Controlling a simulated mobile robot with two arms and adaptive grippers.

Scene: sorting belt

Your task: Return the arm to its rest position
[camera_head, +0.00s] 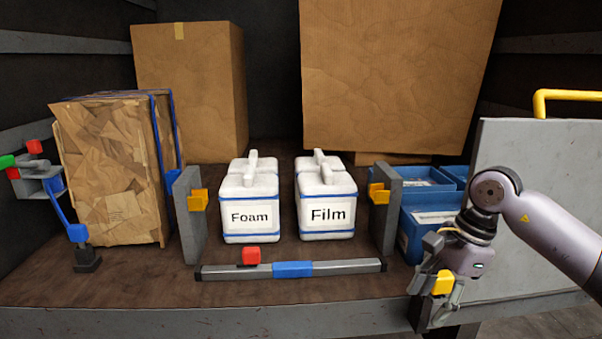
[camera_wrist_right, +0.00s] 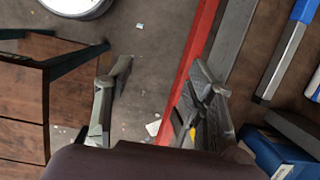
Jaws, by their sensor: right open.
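My right gripper (camera_head: 436,305) hangs from the right arm in the head view, at the front edge of the truck-like bed, in front of the blue crates. In the right wrist view its two fingers (camera_wrist_right: 165,85) are spread apart with nothing between them. Floor and a red edge strip show beyond them. My left gripper is not in the head view. Two white containers, labelled Foam (camera_head: 250,205) and Film (camera_head: 326,205), stand upright side by side between two grey posts, clear of my right gripper.
A grey bar with a blue middle (camera_head: 293,269) lies in front of the containers. Blue crates (camera_head: 410,240) stand close behind my right gripper. A grey panel (camera_head: 530,150) with a yellow handle (camera_head: 570,95) stands at right. Large cardboard boxes (camera_head: 195,85) fill the back.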

